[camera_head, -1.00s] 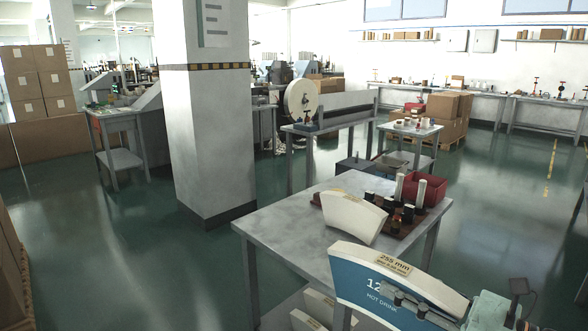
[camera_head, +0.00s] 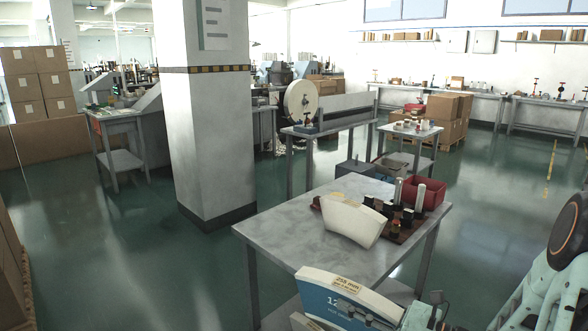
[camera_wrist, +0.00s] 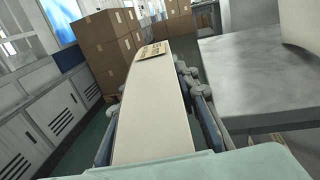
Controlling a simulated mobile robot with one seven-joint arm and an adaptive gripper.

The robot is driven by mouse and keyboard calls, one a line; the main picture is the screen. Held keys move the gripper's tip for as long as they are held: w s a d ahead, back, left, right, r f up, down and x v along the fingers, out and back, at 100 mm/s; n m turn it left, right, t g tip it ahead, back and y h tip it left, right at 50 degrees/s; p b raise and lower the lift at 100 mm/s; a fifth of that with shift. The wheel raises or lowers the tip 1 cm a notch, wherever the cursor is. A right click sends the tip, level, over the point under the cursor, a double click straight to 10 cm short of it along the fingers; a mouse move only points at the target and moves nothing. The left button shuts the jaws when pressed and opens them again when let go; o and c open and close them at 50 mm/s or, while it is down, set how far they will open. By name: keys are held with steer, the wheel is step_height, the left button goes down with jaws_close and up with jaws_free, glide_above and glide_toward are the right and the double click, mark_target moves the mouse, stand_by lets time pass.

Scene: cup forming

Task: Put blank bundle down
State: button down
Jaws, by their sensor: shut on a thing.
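The blank bundle (camera_head: 332,297), a curved stack of cup blanks with a blue printed face and a "255 mm" label, is in my gripper (camera_head: 372,316) at the bottom of the head view. It appears in front of the table's near edge, lower than the tabletop. In the wrist view the bundle's pale edge (camera_wrist: 153,115) runs between the fingers of my gripper (camera_wrist: 158,100), which are shut on it. A second, white bundle (camera_head: 350,220) with a label stands on the grey table (camera_head: 285,225).
A brown board with dark and pale posts (camera_head: 405,222) and a red bin (camera_head: 424,191) occupy the table's right end. The table's left part is bare. A pillar (camera_head: 208,130) stands behind.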

step_height(320, 180, up, 19)
steer(key=m+t+h+p, duration=0.5)
steer(key=p, duration=1.9)
steer(key=shift+h, duration=0.4)
